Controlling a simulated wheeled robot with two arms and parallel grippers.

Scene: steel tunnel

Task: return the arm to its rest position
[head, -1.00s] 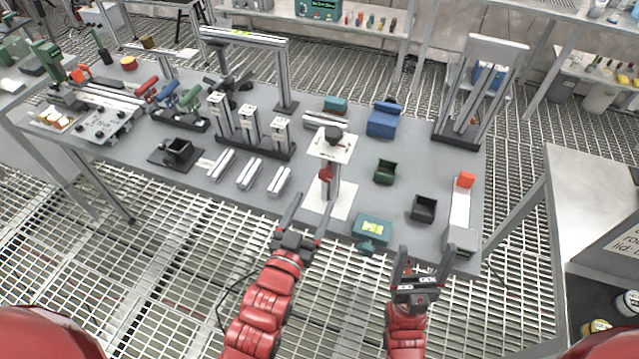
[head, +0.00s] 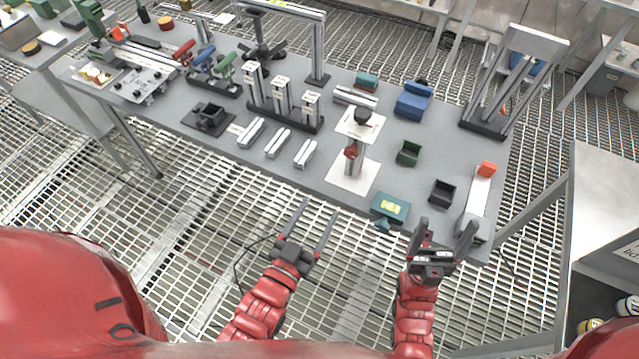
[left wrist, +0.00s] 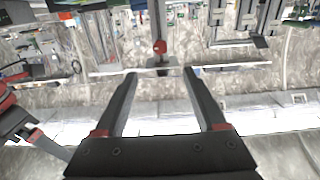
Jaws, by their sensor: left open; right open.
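My left gripper (head: 309,228) is open and empty in the head view. It is over the grating floor, in front of the workbench's front edge and apart from it. Its two open fingers also show in the left wrist view (left wrist: 165,85), with nothing between them. My right gripper (head: 444,234) is open and empty near the bench's front right corner, by a teal box (head: 391,208). Whether its fingers touch anything is hard to tell.
The grey workbench (head: 306,181) holds a red-knobbed stand on a white plate (head: 345,181), metal bars (head: 278,143), small green (head: 408,153) and black bins (head: 442,192), and a tall frame (head: 518,75). A side table (head: 606,200) stands at right. Open grating floor lies in front.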

